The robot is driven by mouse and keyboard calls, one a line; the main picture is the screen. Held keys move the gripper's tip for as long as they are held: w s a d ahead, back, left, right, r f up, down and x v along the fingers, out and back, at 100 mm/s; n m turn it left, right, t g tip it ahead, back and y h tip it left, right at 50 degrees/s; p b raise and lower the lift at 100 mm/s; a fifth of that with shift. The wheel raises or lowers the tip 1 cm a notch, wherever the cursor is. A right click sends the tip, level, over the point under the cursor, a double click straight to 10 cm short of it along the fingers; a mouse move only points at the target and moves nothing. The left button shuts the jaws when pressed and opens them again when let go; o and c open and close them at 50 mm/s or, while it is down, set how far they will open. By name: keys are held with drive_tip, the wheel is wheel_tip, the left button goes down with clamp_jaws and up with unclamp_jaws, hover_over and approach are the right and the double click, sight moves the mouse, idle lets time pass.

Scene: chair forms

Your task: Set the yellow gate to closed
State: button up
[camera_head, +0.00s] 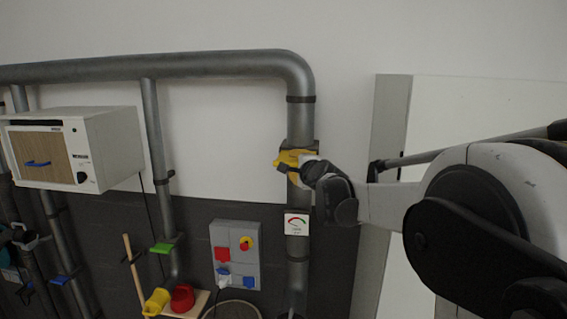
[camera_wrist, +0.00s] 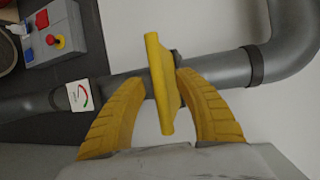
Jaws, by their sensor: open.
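The yellow gate (camera_wrist: 163,88) is a flat handle on a grey vertical pipe. In the wrist view its long side lies crosswise to the pipe. In the head view the yellow on the pipe (camera_head: 287,159) is partly hidden by my gripper, and gate and fingers are hard to tell apart there. My gripper (camera_wrist: 161,82) is open, with one yellow finger on each side of the handle. Small gaps seem to show between the handle and the fingers; I cannot tell whether either touches.
A gauge (camera_head: 297,224) sits on the pipe below the gate. A grey control box (camera_head: 235,254) with red and blue parts is to its left. A green handle (camera_head: 163,246) is on another pipe. A microwave-like box (camera_head: 75,148) hangs at left. White panels stand at right behind my arm.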

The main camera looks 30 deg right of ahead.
drive_tip(key=shift+w, duration=0.15)
clamp_jaws()
drive_tip(key=w+d, duration=0.1)
drive_tip(key=w, duration=0.1)
drive_tip(key=w+d+b, duration=0.1)
drive_tip(key=w+d, duration=0.2)
drive_tip(key=w, duration=0.1)
drive_tip(key=shift+w+d+f+b, duration=0.1)
drive_tip(key=shift+w+d+b, duration=0.15)
drive_tip(key=shift+b, duration=0.15)
drive_tip(key=shift+w+d+r, duration=0.15)
drive_tip(key=shift+w+r, duration=0.05)
drive_tip(key=shift+w, duration=0.05)
unclamp_jaws()
drive_tip(key=shift+w+d+f, duration=0.1)
drive_tip(key=v, duration=1.2)
